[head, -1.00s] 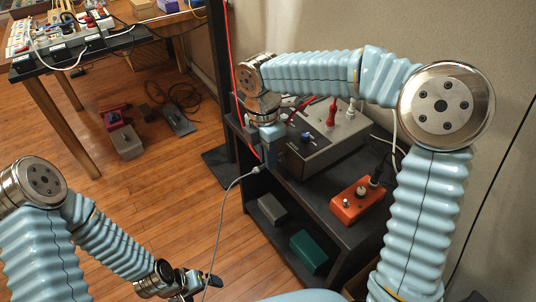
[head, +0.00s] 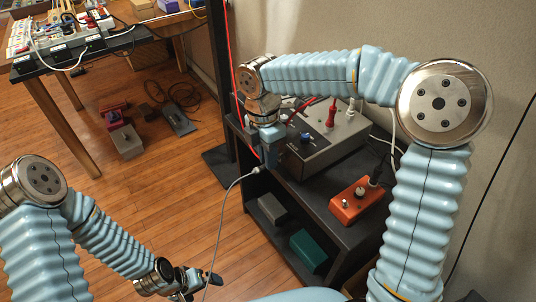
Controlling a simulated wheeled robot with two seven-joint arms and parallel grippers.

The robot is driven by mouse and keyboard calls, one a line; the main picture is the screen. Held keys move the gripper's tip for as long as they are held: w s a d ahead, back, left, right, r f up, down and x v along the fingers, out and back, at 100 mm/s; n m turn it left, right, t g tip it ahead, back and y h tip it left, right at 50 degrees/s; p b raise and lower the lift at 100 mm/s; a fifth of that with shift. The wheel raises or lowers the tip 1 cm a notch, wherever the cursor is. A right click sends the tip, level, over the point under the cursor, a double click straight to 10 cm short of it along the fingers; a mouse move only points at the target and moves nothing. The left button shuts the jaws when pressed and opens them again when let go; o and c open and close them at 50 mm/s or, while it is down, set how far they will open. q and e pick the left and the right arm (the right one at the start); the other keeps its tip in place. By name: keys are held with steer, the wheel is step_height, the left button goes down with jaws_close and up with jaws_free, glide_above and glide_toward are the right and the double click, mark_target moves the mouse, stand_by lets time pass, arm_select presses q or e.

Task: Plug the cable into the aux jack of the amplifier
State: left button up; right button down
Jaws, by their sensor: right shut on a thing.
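The amplifier (head: 330,152) is a grey box with a blue knob on its front and red and white plugs on top, on the dark shelf unit. My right gripper (head: 269,160) is at the amplifier's left front corner, shut on the cable (head: 229,187). The thin grey cable hangs from the gripper down to the bottom edge. The gripper hides part of the amplifier's front, and I cannot make out the aux jack or whether the plug touches the amplifier. My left gripper (head: 204,283) is low at the bottom edge, near the cable; its jaw gap is unclear.
An orange box (head: 360,203) with a black plug stands on the shelf top (head: 318,191), right of the amplifier. A grey box (head: 272,209) and a green box (head: 309,250) sit on the lower shelf. A red cable (head: 229,60) runs down beside the dark post.

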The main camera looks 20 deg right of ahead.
steer(key=shift+w+d+p, duration=0.3)
steer(key=shift+d, duration=0.5)
steer(key=shift+a, duration=0.15)
stand_by(0.4)
steer(key=shift+s+a, duration=0.2)
steer(key=shift+a, duration=0.1)
steer(key=shift+p, duration=0.75)
stand_by(1.2)
steer(key=shift+w+d, duration=0.2)
steer(key=shift+d, duration=0.3)
steer(key=shift+s+a, duration=0.1)
steer(key=shift+a, duration=0.1)
steer(key=shift+s+a, duration=0.1)
steer(key=shift+a, duration=0.2)
steer(key=shift+w+d, duration=0.2)
steer(key=shift+d, duration=0.25)
stand_by(1.7)
